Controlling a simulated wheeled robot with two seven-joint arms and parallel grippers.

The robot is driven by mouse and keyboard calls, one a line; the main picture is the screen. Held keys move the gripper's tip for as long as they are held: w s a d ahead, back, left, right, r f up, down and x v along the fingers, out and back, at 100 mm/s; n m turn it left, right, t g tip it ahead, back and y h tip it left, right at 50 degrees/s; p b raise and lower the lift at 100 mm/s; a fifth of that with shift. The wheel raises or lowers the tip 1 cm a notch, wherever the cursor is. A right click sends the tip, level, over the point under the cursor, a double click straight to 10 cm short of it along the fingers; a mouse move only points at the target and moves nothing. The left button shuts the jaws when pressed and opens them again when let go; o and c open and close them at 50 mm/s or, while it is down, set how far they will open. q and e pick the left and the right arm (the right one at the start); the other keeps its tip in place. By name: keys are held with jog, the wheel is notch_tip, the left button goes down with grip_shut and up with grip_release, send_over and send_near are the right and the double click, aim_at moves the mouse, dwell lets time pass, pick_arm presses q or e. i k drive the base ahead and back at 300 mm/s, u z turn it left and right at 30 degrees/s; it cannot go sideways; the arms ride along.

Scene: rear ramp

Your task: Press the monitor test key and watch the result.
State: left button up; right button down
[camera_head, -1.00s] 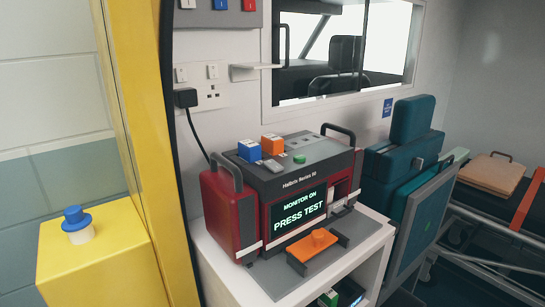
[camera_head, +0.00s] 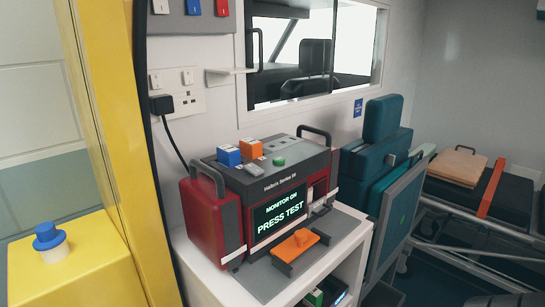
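The red and dark grey monitor (camera_head: 262,190) stands on a white shelf unit. Its screen (camera_head: 277,215) is lit and reads "MONITOR ON" and "PRESS TEST". On its top are a blue block (camera_head: 228,156), an orange block (camera_head: 250,148), a grey key (camera_head: 255,165) and a round green button (camera_head: 279,161). Which of these is the test key I cannot tell, as their labels are too small to read. An orange handle-like part (camera_head: 295,245) sits on the grey tray in front of the screen. Neither of my grippers is in view.
A yellow post (camera_head: 112,150) and a yellow box with a blue-topped knob (camera_head: 48,238) stand at the left. A teal seat (camera_head: 378,165) and a stretcher (camera_head: 470,190) are at the right.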

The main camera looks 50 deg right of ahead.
aim_at(277, 160)
jog(key=i, duration=0.1)
jog(key=z, duration=1.25)
